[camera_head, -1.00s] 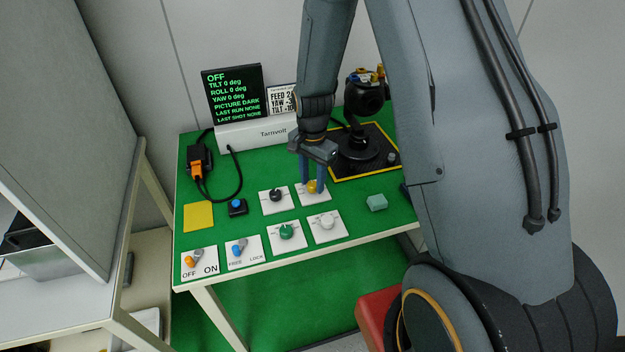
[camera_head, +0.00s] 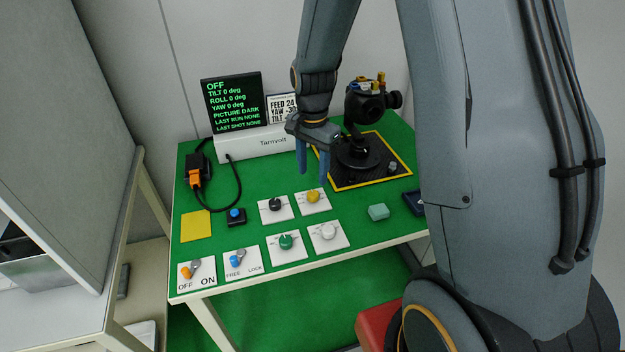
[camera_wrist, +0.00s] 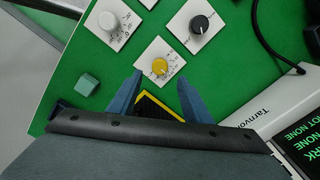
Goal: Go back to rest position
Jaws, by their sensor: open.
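My gripper (camera_head: 313,172) hangs above the green table, behind the yellow knob (camera_head: 313,196), with its two blue fingers apart and nothing between them. In the wrist view the open fingers (camera_wrist: 160,92) stand either side of a gap, and the yellow knob (camera_wrist: 160,67) on its white plate lies beyond the tips, clear of them. My arm comes down from the top of the head view.
A gimbal camera (camera_head: 366,105) stands on a black, yellow-edged mat just right of my gripper. The Tarnvolt console (camera_head: 262,143) is behind, its screen (camera_head: 233,102) reading OFF. Black (camera_head: 275,204), green (camera_head: 286,241) and white (camera_head: 328,231) knobs, two switches and a teal block (camera_head: 378,212) are in front.

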